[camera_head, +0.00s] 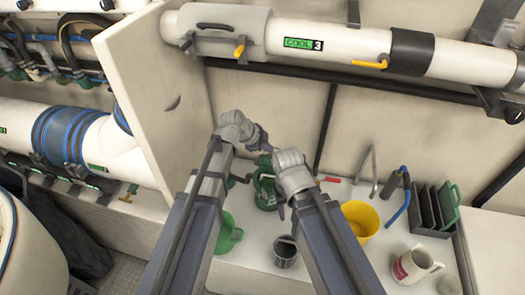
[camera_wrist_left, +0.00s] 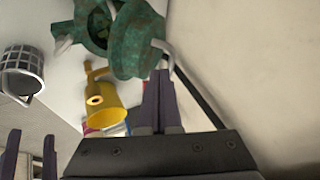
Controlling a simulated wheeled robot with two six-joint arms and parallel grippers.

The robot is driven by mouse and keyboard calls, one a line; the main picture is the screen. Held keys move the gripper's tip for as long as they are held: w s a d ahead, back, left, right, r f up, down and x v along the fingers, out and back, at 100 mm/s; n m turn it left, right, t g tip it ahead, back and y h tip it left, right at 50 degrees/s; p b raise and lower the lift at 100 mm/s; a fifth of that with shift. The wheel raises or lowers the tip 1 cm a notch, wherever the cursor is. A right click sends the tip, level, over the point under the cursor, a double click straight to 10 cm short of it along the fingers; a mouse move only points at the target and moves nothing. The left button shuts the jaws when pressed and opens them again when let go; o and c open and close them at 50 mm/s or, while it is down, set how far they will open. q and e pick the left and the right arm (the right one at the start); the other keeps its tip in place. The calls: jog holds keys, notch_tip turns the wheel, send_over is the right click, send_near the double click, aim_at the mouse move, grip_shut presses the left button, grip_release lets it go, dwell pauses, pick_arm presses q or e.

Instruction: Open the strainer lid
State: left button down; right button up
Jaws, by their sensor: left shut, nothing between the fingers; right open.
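The green strainer (camera_head: 265,186) stands on the white counter, partly hidden behind my right gripper. In the left wrist view its weathered green body (camera_wrist_left: 138,45) shows at the top, with a curved grey handle (camera_wrist_left: 165,50) on its right side. I cannot tell which part is the lid or how far it is open. My left gripper (camera_head: 262,143) is shut and empty just above the strainer. In its wrist view the fingertips (camera_wrist_left: 161,75) are close to the grey handle; contact is unclear. My right gripper (camera_head: 281,203) is open beside the strainer, lower in the picture.
A metal basket (camera_head: 285,252) and a green funnel (camera_head: 228,234) are at the counter's front. A white panel (camera_head: 155,90) rises at left; a pipe (camera_head: 340,42) crosses above.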

pick_arm(q)
jog(key=shift+w+d+f, duration=0.3)
jog(key=shift+f, duration=0.25)
pick_arm(e)
jog(key=shift+f, duration=0.55)
pick_arm(q)
jog(key=shift+w+d+r+g+p, duration=0.15)
jog(key=shift+w+r+g+p, duration=0.2)
jog(key=shift+w, duration=0.25)
jog(key=w+d+n+g+y+p, duration=0.1)
jog(key=w+d+g, duration=0.1)
jog(key=w, duration=0.7)
jog(key=shift+w+f+g, duration=0.25)
jog(key=shift+w+g, duration=0.05)
jog(key=shift+g, duration=0.35)
pick_arm(e)
jog(key=shift+r, duration=1.3)
pick_arm(q)
jog(key=shift+w, duration=0.1)
jog(key=shift+a+r+p, duration=0.1)
jog(key=shift+r+p, duration=0.05)
jog(key=shift+p, duration=0.2)
pick_arm(e)
jog(key=shift+r, duration=0.1)
